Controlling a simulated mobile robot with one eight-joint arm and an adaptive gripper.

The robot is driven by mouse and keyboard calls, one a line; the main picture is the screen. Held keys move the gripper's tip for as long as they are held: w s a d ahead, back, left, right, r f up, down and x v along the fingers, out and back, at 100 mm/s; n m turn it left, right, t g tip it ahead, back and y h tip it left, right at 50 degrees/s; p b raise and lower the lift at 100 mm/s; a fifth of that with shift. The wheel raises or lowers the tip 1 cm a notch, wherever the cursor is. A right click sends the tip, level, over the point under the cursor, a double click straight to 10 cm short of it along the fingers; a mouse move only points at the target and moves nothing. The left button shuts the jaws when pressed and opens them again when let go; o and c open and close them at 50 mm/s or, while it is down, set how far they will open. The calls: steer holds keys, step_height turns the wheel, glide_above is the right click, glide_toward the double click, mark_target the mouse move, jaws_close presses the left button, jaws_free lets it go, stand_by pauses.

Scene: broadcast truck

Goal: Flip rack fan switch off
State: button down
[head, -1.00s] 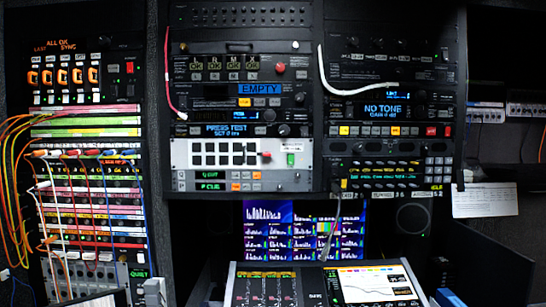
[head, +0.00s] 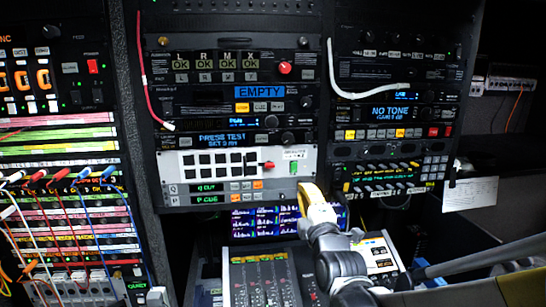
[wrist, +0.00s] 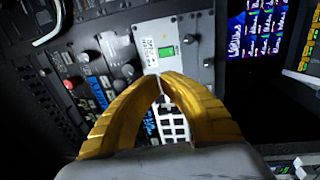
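A small green-faced switch (head: 294,168) sits at the right end of the light grey button panel (head: 172,171). In the wrist view the same green switch (wrist: 166,52) lies just beyond my fingertips, with a small label beside it that I cannot read. I cannot confirm from the lettering that it is the rack fan switch. My gripper (wrist: 160,77) has yellow fingers with tips brought together and nothing seen between them. In the head view my gripper (head: 304,190) is in front of the panel's lower right corner. Contact cannot be told.
A red knob (head: 268,166) stands left of the green switch. A red power switch (head: 93,66) is on the left rack. Patch cables (head: 75,195) hang at left. A monitor (head: 262,222) and a console (head: 262,280) lie below the panel.

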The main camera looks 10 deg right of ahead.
mark_target(291, 161)
steer(key=shift+s+d, duration=0.15)
steer(key=w+p, duration=0.1)
steer(key=w, duration=0.3)
steer(key=w+r+p, duration=0.1)
steer(key=w, duration=0.3)
steer(key=w+p, duration=0.1)
steer(key=w, duration=0.4)
steer(key=shift+w+r, duration=0.1)
steer(key=shift+r, duration=0.2)
steer(key=shift+w, duration=0.45)
steer(key=shift+w, duration=0.15)
steer(key=shift+w+b, duration=0.2)
steer(key=shift+b, duration=0.1)
steer(key=shift+r, duration=0.15)
steer(key=shift+s, duration=0.1)
